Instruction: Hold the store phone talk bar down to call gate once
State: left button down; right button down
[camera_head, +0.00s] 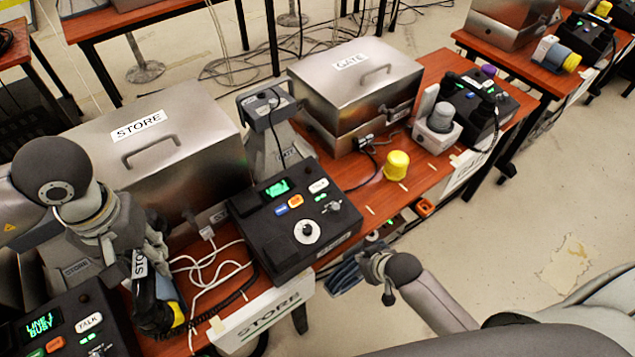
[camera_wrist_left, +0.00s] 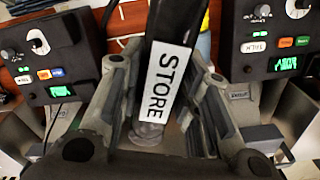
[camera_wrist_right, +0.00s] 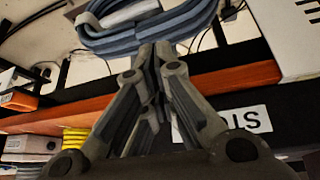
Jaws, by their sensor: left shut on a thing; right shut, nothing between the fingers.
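The black store handset (camera_head: 146,303) with a white STORE label is in my left gripper (camera_head: 148,255). In the left wrist view the handset (camera_wrist_left: 178,30) runs between the two fingers, which are shut on it, label facing the camera. I cannot make out a talk bar on the handset. A dark phone unit (camera_head: 65,300) at lower left shows a green "LINE 1 BUSY" display and a TALK label (camera_head: 88,322). My right gripper (camera_head: 378,268) is shut and empty, off the table's front edge; in the right wrist view its fingertips (camera_wrist_right: 157,55) meet.
The metal GATE box (camera_head: 355,85), yellow knob (camera_head: 396,165) and another black phone (camera_head: 480,100) are farther right. White cables (camera_head: 205,268) lie near the handset. Blue coiled hose (camera_wrist_right: 150,25) is beyond my right fingers.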

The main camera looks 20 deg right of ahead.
aim_at(319, 186)
pick_arm(q)
jog(key=shift+a+f, duration=0.1)
jog(key=shift+f, duration=0.05)
jog(key=shift+s, duration=0.1)
pick_arm(e)
jog(key=w+a+r+n+t+y, duration=0.1)
jog(key=w+r, duration=0.4)
jog(key=r, duration=0.6)
jog(key=w+a+r+t+y, duration=0.2)
jog(key=w+r, duration=0.4)
jog(key=r, duration=0.6)
jog(key=shift+n+t, duration=0.4)
jog(key=shift+t, duration=0.3)
jog(key=shift+w+d, duration=0.1)
jog(key=shift+w, duration=0.05)
